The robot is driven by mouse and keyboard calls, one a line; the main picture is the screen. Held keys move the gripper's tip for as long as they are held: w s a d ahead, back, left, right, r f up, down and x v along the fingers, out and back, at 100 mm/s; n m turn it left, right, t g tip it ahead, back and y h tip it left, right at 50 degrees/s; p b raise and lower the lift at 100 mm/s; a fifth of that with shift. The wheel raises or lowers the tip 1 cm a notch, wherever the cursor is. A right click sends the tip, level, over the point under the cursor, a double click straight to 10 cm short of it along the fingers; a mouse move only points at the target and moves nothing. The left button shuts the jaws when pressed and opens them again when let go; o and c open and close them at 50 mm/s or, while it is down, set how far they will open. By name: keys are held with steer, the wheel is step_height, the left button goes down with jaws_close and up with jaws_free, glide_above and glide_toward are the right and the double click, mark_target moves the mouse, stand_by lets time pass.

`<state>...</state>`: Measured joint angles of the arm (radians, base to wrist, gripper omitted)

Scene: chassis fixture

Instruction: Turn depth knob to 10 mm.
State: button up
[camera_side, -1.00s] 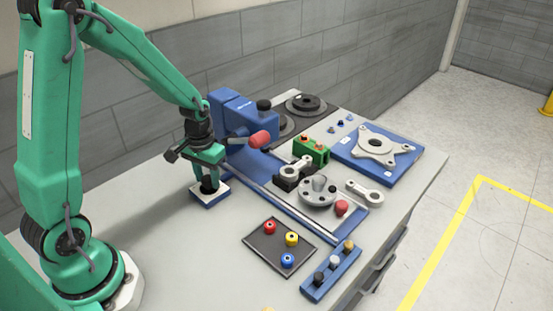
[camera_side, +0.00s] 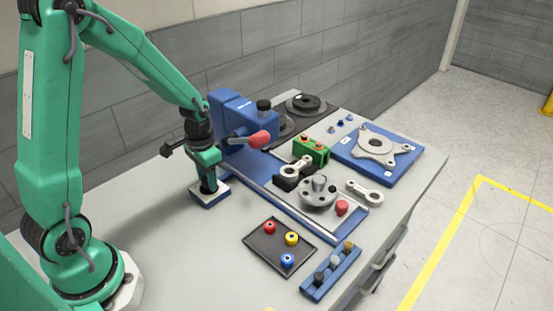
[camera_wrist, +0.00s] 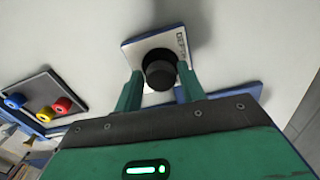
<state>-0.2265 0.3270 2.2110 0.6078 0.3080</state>
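The depth knob (camera_wrist: 160,70) is black and round and stands on a pale plate (camera_wrist: 133,50) with a blue edge and partly visible "DEPTH" lettering. In the side view the knob (camera_side: 209,187) and its plate (camera_side: 211,199) are at the front left of the blue machine. My gripper (camera_wrist: 161,75) is over the knob, with one green finger on each side. The fingers appear to be closed against its sides. The scale and the knob's pointer cannot be read.
The blue machine (camera_side: 232,108) with a red-tipped lever (camera_side: 260,139) stands close behind my gripper. A dark tray (camera_side: 263,246) holds red, yellow and blue buttons. The bench is bare to the left of the plate.

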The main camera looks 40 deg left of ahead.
steer(key=shift+w+r, duration=0.1)
steer(key=shift+w, duration=0.1)
steer(key=shift+m, duration=1.7)
steer(key=shift+c, duration=0.2)
steer(key=c, duration=0.6)
steer(key=shift+o, duration=0.2)
steer(key=shift+n, duration=0.3)
steer(key=shift+n, duration=1.4)
